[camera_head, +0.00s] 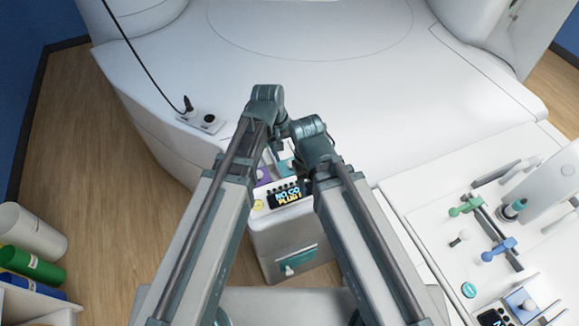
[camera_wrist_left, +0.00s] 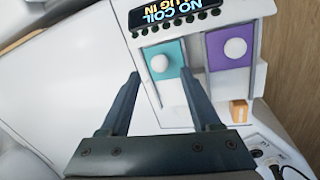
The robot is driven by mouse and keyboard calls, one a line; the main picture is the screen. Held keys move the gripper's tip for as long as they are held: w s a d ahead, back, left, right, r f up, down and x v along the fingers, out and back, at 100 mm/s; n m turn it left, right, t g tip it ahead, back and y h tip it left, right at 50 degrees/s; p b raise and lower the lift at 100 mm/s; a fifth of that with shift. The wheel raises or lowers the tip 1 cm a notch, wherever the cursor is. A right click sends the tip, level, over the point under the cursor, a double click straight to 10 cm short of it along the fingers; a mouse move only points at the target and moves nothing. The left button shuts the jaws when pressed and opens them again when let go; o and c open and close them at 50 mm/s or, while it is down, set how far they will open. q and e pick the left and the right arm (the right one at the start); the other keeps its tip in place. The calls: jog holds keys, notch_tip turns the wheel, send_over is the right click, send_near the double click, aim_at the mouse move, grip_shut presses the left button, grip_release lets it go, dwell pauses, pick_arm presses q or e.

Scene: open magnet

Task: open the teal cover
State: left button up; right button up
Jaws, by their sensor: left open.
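A teal cover (camera_wrist_left: 168,60) with a round white knob (camera_wrist_left: 160,63) sits on the white console, beside a purple cover (camera_wrist_left: 232,48) with its own white knob. The teal cover lies flat on its panel and looks closed. My left gripper (camera_wrist_left: 160,77) is open and empty, its two fingers apart on either side of the knob in the picture; I cannot tell the remaining height. In the head view the teal cover (camera_head: 286,165) is partly hidden by my left gripper (camera_head: 281,147). My right arm comes close on the right; its gripper is hidden.
The console display (camera_head: 286,196) is beside the covers. A teal panel with a white handle (camera_head: 292,261) is on the console's lower front. The white machine bed (camera_head: 400,90) lies behind. A counter (camera_head: 440,230) with several fittings is at right, green and blue rolls (camera_head: 30,263) at left.

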aim_at(289, 161)
pick_arm(q)
jog(key=f+b, duration=0.1)
jog(key=f, duration=0.1)
jog(key=d+f+b, duration=0.1)
jog(key=f+b, duration=0.1)
jog(key=shift+f, duration=0.25)
jog(key=shift+r, duration=0.1)
grip_shut()
jog(key=shift+w+a, duration=0.1)
dwell(1.1)
